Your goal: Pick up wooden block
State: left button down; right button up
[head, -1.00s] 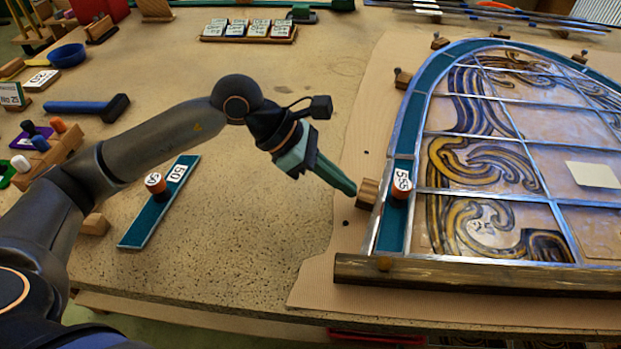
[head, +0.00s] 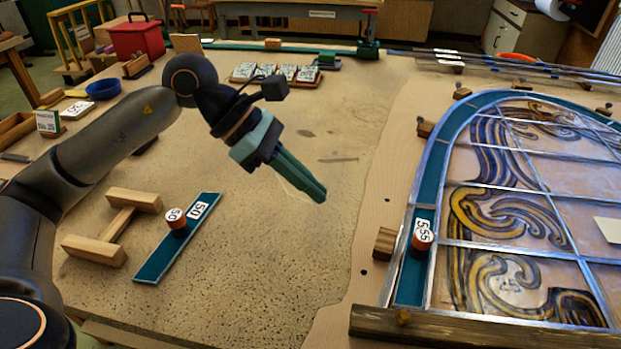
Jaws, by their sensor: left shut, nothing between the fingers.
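A small wooden block (head: 384,243) stands against the left edge of the leaded panel (head: 540,185), near its lower corner. An H-shaped wooden piece (head: 118,222), two blocks joined by a bar, lies on the table at left. I cannot tell which of these is the task's block. My left gripper (head: 321,194) is shut and empty, its green fingers pointing down and right above the bare table, left of and apart from the small block. My right gripper is not in view.
A teal strip (head: 160,257) with a numbered round piece (head: 176,219) lies right of the H-shaped piece. A similar numbered piece (head: 422,236) is on the panel's left border. A dark wooden bar (head: 470,329) lies along the panel's front. The table's middle is clear.

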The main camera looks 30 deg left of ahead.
aim_at(383, 250)
jog(key=k, duration=1)
